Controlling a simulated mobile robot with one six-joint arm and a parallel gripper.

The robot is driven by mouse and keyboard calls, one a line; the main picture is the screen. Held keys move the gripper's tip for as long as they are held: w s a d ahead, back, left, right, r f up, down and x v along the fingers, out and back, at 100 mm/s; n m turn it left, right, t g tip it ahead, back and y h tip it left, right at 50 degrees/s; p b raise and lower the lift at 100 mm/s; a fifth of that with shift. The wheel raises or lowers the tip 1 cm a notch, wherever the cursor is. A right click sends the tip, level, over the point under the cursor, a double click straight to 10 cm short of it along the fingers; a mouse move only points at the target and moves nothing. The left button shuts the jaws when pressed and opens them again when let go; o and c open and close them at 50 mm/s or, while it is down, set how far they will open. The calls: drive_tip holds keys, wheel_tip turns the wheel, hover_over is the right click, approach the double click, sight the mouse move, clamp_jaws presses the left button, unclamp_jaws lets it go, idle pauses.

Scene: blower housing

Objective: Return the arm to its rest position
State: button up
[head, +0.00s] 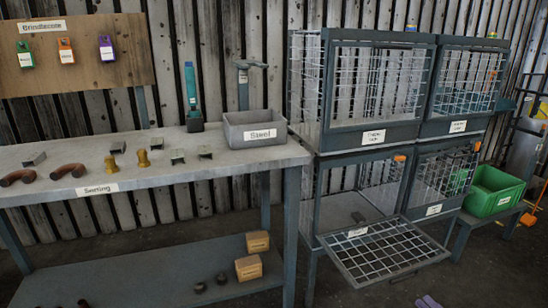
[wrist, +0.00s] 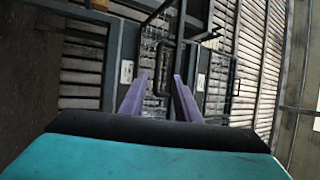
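My gripper (wrist: 160,80) shows in the wrist view as two purple fingers beyond a teal and black body. The fingers stand apart, with no held object visible between them. Behind them are dark bars and mesh of a cage-like structure, and I cannot tell how far off these are. In the head view, only a small purple piece (head: 428,302), likely a fingertip, shows at the bottom edge right of centre. The rest of my arm is out of the head view.
A lower cage's mesh door (head: 382,252) hangs open, folded out towards me. Upper cages (head: 375,85) are shut. A green crate (head: 495,188) stands at right. The sorting bench (head: 200,165) at left bears several parts and a grey "Steel" bin (head: 252,130).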

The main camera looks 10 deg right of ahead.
drive_tip(key=w+a+f+g+y+p, duration=0.15)
drive_tip(key=a+g, duration=0.25)
drive_tip(key=a, duration=0.6)
drive_tip(key=w+a+f+n+g+p, duration=0.1)
drive_tip(key=w+a+f+g+p, duration=0.15)
drive_tip(key=a, duration=0.65)
drive_tip(key=w+a+f+g+y+p, duration=0.1)
drive_tip(key=w+a+g+p, duration=0.3)
drive_tip(key=a, duration=0.6)
drive_tip(key=s+a+f+n+g+h+p, duration=0.15)
drive_tip(key=s+a+g+p, duration=0.25)
drive_tip(key=s+a+g, duration=0.45)
drive_tip(key=s+a+f+n+g+h+p, duration=0.1)
drive_tip(key=s+a+n+g+h+p, duration=0.25)
drive_tip(key=a, duration=0.85)
drive_tip(key=s+r+n+g+h+p, duration=0.2)
drive_tip(key=s+r+n+h+p, duration=0.2)
drive_tip(key=s, duration=0.9)
drive_tip(key=r+h+p, duration=0.1)
drive_tip(key=h+p, duration=0.2)
drive_tip(key=h, duration=0.2)
